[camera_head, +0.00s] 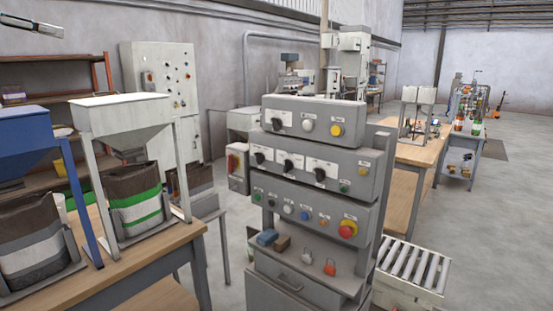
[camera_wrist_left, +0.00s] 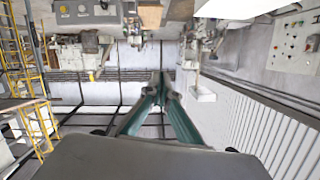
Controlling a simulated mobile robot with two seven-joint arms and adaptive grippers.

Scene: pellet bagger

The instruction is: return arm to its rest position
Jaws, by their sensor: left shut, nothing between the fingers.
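My left gripper (camera_head: 50,30) shows at the top left edge of the head view, raised high and far from the tables. In the left wrist view its two greenish fingers (camera_wrist_left: 160,82) meet at the tips, shut with nothing between them. The wrist view looks out over the hall, with a tilted or inverted outlook. My right gripper is not in the head view. The grey control panel (camera_head: 316,153) with knobs and buttons stands in the middle of the head view, well apart from my left gripper.
A blue hopper (camera_head: 30,130) and a white hopper (camera_head: 120,115) stand over bags on the wooden table (camera_head: 135,264) at left. A white cabinet (camera_head: 160,75) stands behind. A roller conveyor (camera_head: 415,268) lies at right. The floor at far right is clear.

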